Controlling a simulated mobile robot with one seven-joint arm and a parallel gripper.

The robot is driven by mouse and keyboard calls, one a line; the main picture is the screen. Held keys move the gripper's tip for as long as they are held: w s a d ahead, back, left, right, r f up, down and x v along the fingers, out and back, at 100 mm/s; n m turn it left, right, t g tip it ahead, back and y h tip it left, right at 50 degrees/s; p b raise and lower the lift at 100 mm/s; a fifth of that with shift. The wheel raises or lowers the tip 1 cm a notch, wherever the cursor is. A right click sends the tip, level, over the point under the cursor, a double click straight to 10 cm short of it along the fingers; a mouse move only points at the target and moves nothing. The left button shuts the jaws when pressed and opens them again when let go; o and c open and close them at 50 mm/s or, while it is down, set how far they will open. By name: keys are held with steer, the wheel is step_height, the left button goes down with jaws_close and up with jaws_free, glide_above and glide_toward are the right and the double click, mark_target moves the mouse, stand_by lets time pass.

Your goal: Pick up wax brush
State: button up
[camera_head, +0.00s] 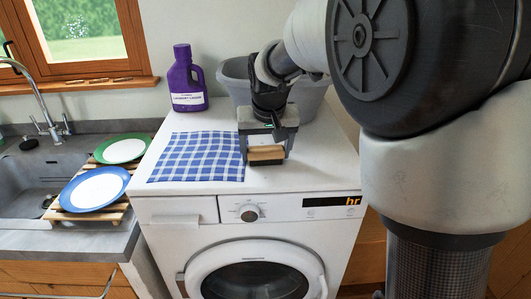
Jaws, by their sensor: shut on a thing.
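My gripper (266,143) is above the front right part of the washing machine top, pointing down. It is shut on a small block-like thing with a light wooden face (266,154), which I take to be the wax brush. The brush is at the fingertips, close to the white top; I cannot tell whether it still touches it. The gripper hides its upper part and far side.
A blue checked cloth (199,158) lies left of the gripper on the washing machine (185,207). A purple laundry bottle (187,80) and a grey tub (236,80) stand behind. Further left are a blue-rimmed plate (95,189), a green-rimmed plate (124,150) and a sink (36,184).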

mark_target(266, 148)
step_height(266, 148, up, 10)
steer(key=shift+r+p, duration=0.1)
steer(key=shift+p, duration=0.65)
steer(key=o, duration=0.5)
steer(key=c, duration=0.4)
